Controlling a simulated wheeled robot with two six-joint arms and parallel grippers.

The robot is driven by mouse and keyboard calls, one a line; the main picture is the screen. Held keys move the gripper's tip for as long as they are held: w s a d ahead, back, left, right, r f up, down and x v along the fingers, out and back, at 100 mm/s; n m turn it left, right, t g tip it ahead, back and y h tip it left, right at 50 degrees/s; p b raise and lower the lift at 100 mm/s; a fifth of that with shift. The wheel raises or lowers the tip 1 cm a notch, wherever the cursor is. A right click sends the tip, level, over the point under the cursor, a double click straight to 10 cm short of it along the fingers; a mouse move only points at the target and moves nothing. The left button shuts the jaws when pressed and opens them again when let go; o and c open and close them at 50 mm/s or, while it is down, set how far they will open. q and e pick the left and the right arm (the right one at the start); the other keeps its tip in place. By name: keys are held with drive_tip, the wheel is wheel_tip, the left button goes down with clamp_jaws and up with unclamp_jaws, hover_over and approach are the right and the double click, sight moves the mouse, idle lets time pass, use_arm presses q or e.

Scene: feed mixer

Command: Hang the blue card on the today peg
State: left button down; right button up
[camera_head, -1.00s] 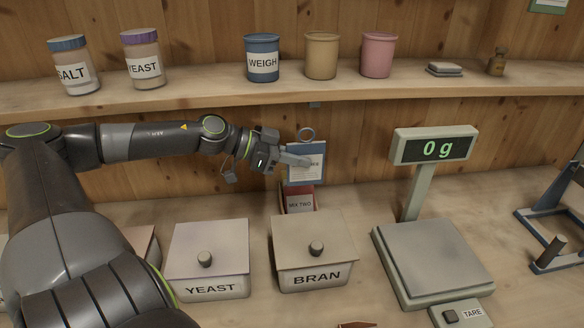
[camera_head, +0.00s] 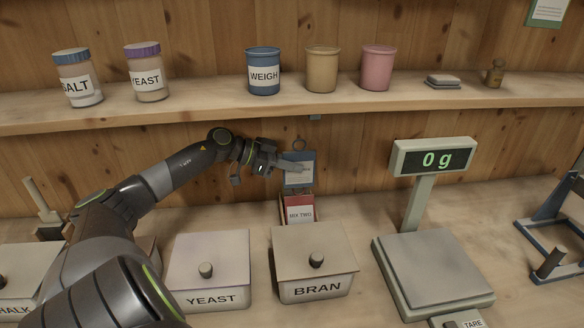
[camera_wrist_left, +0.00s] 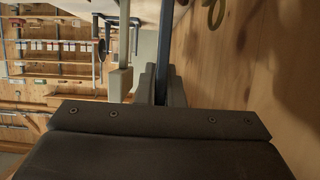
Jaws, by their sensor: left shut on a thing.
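The blue card (camera_head: 292,182), with a pale printed sheet on its face and a ring (camera_head: 299,144) at its top, is upright in front of the wooden back wall, below the shelf. My left gripper (camera_head: 290,166) is shut on it from the left, and a finger covers part of its face. In the left wrist view the card (camera_wrist_left: 165,45) shows edge-on between the fingers, and a ring (camera_wrist_left: 215,12) shows near the wall. A small grey-blue piece (camera_head: 315,117) is under the shelf edge; I cannot tell if it is the today peg. My right gripper is out of view.
A red "MIX TWO" item (camera_head: 300,212) stands just below the card, behind the BRAN bin (camera_head: 318,290). The YEAST bin (camera_head: 210,298) is to its left. The scale (camera_head: 435,265) is at right. The shelf (camera_head: 220,112) with jars and cups overhangs above.

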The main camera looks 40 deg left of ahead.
use_arm(q)
drive_tip(key=shift+f, duration=0.65)
drive_tip(key=shift+w+a+f+p, duration=0.15)
drive_tip(key=shift+a+f+p, duration=0.05)
drive_tip(key=shift+f+p, duration=0.1)
drive_tip(key=c, duration=1.5)
unclamp_jaws()
drive_tip(key=shift+c, duration=0.2)
drive_tip(key=shift+s+a, duration=0.25)
drive_tip(key=shift+s, duration=0.05)
drive_tip(key=v, duration=1.1)
drive_tip(key=shift+r, duration=0.3)
